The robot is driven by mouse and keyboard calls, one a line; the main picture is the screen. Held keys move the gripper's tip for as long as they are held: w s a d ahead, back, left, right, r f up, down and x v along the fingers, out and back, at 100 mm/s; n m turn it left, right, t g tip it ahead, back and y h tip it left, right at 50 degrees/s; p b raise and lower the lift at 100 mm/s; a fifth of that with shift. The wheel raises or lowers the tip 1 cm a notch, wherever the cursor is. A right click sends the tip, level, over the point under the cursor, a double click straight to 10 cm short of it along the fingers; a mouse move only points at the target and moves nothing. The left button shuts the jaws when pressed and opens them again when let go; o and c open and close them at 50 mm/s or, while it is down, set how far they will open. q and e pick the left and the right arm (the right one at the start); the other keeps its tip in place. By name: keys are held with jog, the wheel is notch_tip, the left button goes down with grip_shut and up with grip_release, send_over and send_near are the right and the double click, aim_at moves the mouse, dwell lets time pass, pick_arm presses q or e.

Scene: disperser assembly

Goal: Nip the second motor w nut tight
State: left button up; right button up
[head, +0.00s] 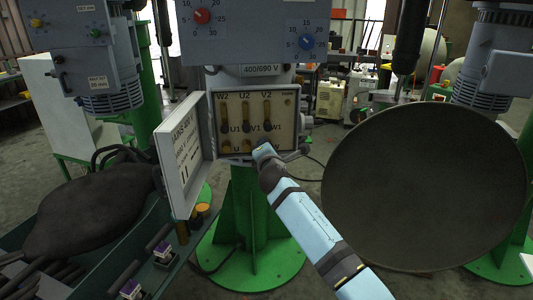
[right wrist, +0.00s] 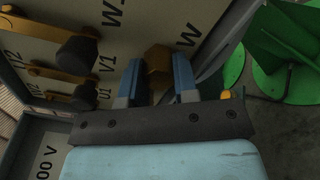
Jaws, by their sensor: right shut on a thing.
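The open terminal box (head: 298,103) on the green pedestal shows labels W2, U2, V2 above U1, V1, W1 and a lower row of terminals. My right gripper (head: 264,150) is at the lower right terminal and hides most of it in the head view. In the right wrist view, a brass hexagonal nut (right wrist: 158,58) sits by the W mark, between the blue fingers of my right gripper (right wrist: 156,80). The gripper is shut on this nut. How tight the nut sits cannot be told. My left gripper is not in view.
The box's hinged lid (head: 183,155) stands open at the left. Brass bars with dark ends, one by V1 (right wrist: 78,52), lie close beside the fingers. A large dark round disc (head: 425,185) is at the right. A green tray (head: 150,275) with parts is lower left.

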jog(key=m+b, duration=0.3)
jog(key=m, duration=0.3)
jog(key=shift+a+m, duration=0.1)
jog(key=shift+m, duration=0.2)
jog(key=m+b, duration=0.1)
jog(key=m, duration=0.2)
jog(key=shift+r, duration=0.15)
jog(key=shift+r+m+b, duration=0.1)
jog(key=shift+m+b, duration=0.3)
jog(key=shift+m, duration=0.4)
jog(key=o, duration=0.9)
jog(key=s, duration=0.4)
jog(key=s+d, duration=0.1)
jog(key=s, duration=0.4)
jog(key=s+b, duration=0.1)
jog(key=s, duration=0.3)
jog(key=shift+s+d, duration=0.35)
jog(key=shift+d, duration=0.05)
